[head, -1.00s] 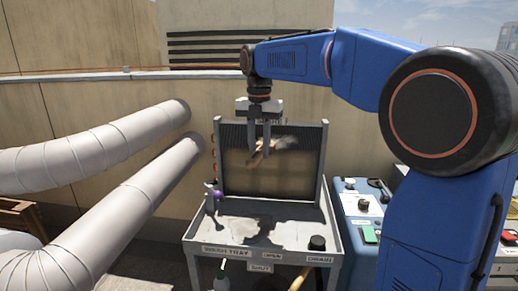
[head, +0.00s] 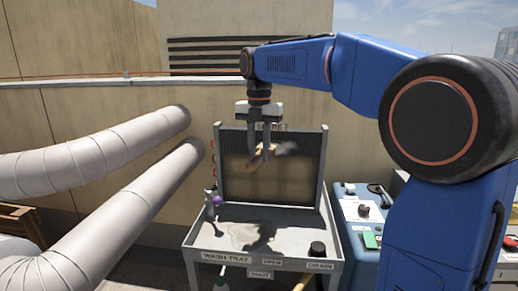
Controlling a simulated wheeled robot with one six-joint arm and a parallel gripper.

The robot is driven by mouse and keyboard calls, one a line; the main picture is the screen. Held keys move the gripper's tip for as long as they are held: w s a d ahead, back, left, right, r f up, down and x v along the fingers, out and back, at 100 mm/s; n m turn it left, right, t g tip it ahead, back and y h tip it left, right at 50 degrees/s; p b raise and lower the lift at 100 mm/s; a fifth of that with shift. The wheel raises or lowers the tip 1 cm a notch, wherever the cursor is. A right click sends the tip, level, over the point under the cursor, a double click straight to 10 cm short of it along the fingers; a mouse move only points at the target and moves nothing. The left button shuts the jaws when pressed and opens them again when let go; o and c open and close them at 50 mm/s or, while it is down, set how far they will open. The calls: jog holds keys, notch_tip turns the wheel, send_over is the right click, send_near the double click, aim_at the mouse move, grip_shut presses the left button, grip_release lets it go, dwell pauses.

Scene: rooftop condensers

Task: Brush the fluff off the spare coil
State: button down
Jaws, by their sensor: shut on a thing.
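The spare coil (head: 245,184) stands upright at the back of the grey wash tray (head: 196,238). Its upper band is dark and finned, with a label partly hidden by my gripper. A tan, dusty-looking layer covers its middle and lower face. My gripper (head: 267,154) hangs in front of the coil's upper middle, fingers pointing down. It is shut on a brush (head: 258,157) with a wooden handle. The brush's pale grey bristle end (head: 287,148) points right, over the dark band. I cannot tell whether the bristles touch the coil.
A small bottle with a purple part (head: 217,201) stands at the tray's left edge. A black knob (head: 317,248) sits at its front right by the drain label. Two large pale ducts (head: 110,210) fill the left. A blue control box (head: 362,222) stands to the right.

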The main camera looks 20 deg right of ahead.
aim_at(257, 160)
jog(key=shift+f, duration=1.4)
jog(key=shift+w+r, duration=0.15)
jog(key=shift+r, duration=1.9)
jog(key=shift+f, duration=2.05)
jog(key=shift+r, duration=2.05)
jog(key=shift+f, duration=2.05)
jog(key=shift+r, duration=2.05)
jog(key=shift+s, duration=0.2)
jog(key=shift+s+a, duration=0.3)
jog(key=shift+s, duration=0.35)
jog(key=shift+s+a, duration=0.25)
jog(key=shift+s, duration=0.4)
jog(key=shift+s+a, duration=0.3)
jog(key=shift+s, duration=0.35)
